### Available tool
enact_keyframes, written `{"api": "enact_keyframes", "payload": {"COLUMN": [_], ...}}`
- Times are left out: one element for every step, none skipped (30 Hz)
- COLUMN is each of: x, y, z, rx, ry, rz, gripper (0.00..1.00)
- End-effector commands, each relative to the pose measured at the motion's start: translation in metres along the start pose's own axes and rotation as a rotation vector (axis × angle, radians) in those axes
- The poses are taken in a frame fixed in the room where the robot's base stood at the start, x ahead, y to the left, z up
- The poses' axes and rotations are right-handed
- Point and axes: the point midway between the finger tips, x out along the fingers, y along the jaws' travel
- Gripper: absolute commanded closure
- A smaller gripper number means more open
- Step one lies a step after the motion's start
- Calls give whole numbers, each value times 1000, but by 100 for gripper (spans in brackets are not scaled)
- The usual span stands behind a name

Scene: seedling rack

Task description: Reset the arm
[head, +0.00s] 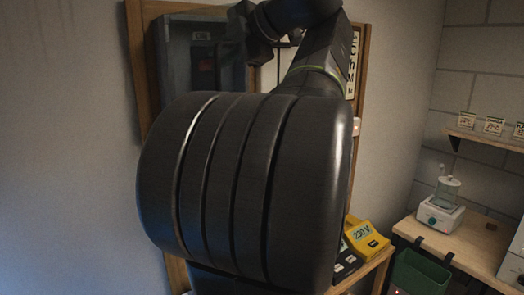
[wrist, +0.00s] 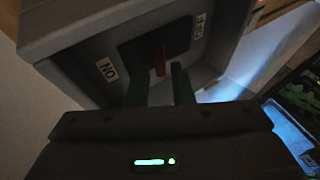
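In the wrist view, the two dark green fingers of my gripper (wrist: 159,78) stand apart, with no object seen gripped between them. A red switch lever (wrist: 159,61) shows just beyond the fingertips, in the gap between them. It sits in the dark recess of a grey switch box (wrist: 80,30) marked ON on the left and OFF on the right. Whether a finger touches the lever cannot be told. In the head view the grey box (head: 172,68) hangs on a wooden-framed board, partly behind my arm. My fingers are not discernible there.
My arm blocks the middle of the head view. A yellow meter (head: 362,237) reading 230 V sits below the wooden board (head: 137,60). At right are a bench (head: 468,243) with a white device (head: 440,214), a green bin (head: 420,272), and a shelf (head: 490,139) with small pots.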

Motion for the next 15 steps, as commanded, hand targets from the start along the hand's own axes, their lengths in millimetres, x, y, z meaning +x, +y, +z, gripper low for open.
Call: {"api": "enact_keyframes", "payload": {"x": [7,10,13,16,18,20,21,23,24,24,25,25,25,25,25], "y": [0,0,0,0,0,0,0,0,0,0,0,0,0,0,0], "z": [-1,-1,-1,-1,-1,0,0,0,0,0,0,0,0,0,0], "rx": [0,0,-1,-1,-1,-1,-1,-1,0,0,0,-1,-1,-1,-1], "ry": [3,3,3,3,2,1,1,1,1,1,0,0,0,0,0], "rz": [-1,-1,-1,0,0,0,0,0,0,0,0,0,1,1,1], "gripper": [79,79,79,79,79,79,79,79,79,79,79,79,79,79,79]}}
